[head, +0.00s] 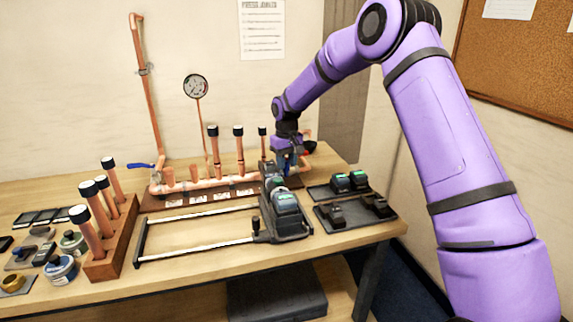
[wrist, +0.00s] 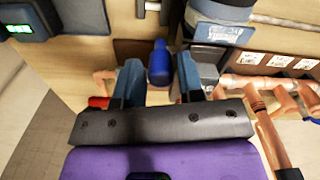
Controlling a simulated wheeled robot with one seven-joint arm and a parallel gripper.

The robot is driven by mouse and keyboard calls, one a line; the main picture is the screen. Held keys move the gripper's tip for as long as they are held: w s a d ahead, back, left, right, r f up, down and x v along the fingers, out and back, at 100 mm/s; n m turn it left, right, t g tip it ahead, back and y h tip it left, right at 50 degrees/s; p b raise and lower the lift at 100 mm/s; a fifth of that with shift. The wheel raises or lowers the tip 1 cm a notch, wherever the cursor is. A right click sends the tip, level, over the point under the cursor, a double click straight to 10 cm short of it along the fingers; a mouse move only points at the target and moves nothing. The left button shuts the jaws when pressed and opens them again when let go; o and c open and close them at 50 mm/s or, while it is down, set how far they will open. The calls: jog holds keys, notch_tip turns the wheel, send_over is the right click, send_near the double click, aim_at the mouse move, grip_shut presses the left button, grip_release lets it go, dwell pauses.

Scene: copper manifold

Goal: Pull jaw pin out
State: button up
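The press tool (head: 284,208), dark with a green display, lies on the bench at the right end of the rail frame. Its head end reaches back toward my gripper (head: 287,160), which points down there. In the wrist view, my gripper (wrist: 160,82) has its two grey-blue fingers apart. A blue rounded piece (wrist: 160,62), probably the jaw pin's head, stands between them, with narrow gaps on both sides. A dark block (wrist: 206,70) of the tool is beside the right finger. The pin's lower part is hidden.
The copper manifold (head: 215,184) runs along the back, left of my gripper. A tray (head: 352,222) with batteries and dark blocks is at the right. A wooden rack (head: 110,238) of copper tubes stands at the left. A red-ended part (wrist: 98,102) is close by the left finger.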

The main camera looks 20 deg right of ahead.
jog(key=shift+f, duration=0.5)
grip_shut()
jog(key=shift+d, duration=2.65)
grip_release()
jog(key=shift+d, duration=0.15)
jog(key=shift+r, duration=0.1)
notch_tip(320, 180, up, 11)
